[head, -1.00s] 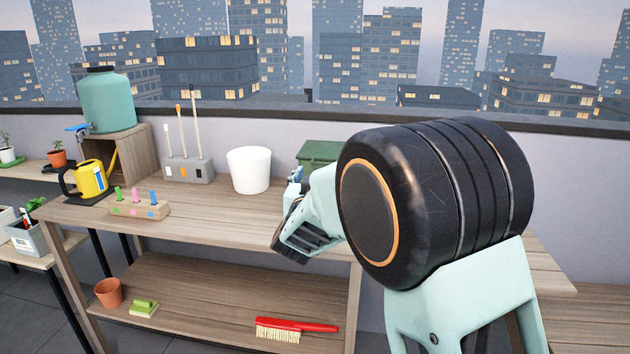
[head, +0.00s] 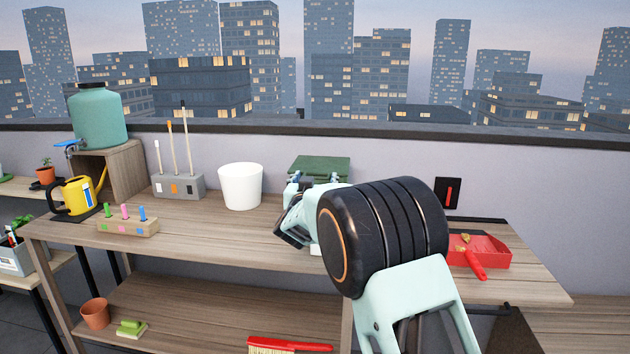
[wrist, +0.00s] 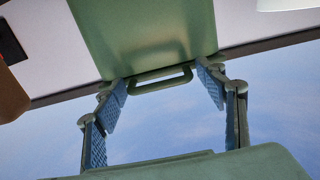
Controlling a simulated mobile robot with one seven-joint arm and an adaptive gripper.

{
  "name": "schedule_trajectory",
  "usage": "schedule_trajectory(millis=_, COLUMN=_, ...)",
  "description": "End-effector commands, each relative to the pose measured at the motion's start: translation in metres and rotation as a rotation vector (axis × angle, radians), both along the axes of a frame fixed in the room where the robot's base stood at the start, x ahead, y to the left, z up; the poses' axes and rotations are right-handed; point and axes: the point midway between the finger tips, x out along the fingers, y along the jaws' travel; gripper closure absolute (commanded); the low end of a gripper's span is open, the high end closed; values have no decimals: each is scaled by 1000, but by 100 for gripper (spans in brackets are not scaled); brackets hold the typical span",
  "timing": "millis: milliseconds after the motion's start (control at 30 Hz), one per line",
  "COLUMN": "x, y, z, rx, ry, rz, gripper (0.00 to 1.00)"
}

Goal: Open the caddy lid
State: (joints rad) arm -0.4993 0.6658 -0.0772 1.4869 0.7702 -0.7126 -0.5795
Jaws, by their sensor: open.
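The green caddy (head: 320,166) stands at the back of the bench, with much of its front hidden behind my arm. In the wrist view, a green panel of the caddy (wrist: 145,30) fills the upper middle, with a loop-shaped handle (wrist: 160,81) along its edge. My gripper (wrist: 164,92) is open, and its blue-padded fingers lie on either side of the handle. I cannot tell whether they touch it. In the head view my gripper (head: 304,184) is just in front of the caddy. I cannot tell whether the lid is raised.
A white bucket (head: 240,187) stands left of the caddy, then a grey tool holder (head: 179,187) with upright sticks. A red dustpan (head: 490,249) lies to the right. A wall (head: 400,160) runs close behind. Bare bench top (head: 200,238) lies at the front left.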

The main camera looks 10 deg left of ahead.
Motion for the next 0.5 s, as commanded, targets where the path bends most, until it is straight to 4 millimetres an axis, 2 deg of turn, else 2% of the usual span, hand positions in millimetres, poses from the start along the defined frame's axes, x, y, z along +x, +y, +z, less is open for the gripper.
schedule_trajectory(millis=300, x=2, y=0, z=1, rx=0, ry=-1, rz=0, gripper=35)
schedule_trajectory(millis=500, x=2, y=0, z=1, rx=0, ry=-1, rz=1, gripper=56)
